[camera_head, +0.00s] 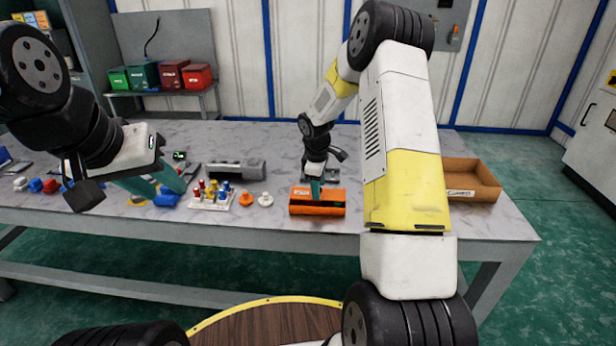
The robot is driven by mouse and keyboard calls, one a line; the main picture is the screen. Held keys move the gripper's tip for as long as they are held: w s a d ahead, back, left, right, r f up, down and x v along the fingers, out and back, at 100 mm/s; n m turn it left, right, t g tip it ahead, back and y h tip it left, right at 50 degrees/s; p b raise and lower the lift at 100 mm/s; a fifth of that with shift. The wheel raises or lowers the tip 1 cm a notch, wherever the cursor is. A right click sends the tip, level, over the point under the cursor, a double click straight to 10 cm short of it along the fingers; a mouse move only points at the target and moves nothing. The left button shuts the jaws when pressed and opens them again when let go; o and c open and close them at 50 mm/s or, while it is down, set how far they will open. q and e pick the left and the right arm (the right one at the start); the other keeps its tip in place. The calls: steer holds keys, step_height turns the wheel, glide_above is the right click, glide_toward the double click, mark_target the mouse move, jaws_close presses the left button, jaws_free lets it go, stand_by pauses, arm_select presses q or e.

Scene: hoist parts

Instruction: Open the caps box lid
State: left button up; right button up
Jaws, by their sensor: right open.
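An orange box (318,210) with a small white label, which I take for the caps box, sits near the front edge of the table. A dark green gap shows along its front; how far its lid is open is too small to tell. My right gripper (315,190) is open, pointing down, with its teal fingertips at the top of this box. Whether they touch the lid cannot be made out. My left gripper (160,188) is at the left above the table, beside a blue part (166,200); its teal fingers show, but its grip is unclear.
A white tray (211,203) of small coloured parts stands left of the orange box, with an orange and a white knob between them. A grey cylindrical part (237,170) lies behind. An open brown box (470,180) is at right. Coloured bins (172,75) stand on a back shelf.

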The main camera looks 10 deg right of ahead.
steer(key=shift+f, duration=0.1)
jaws_close()
stand_by(1.4)
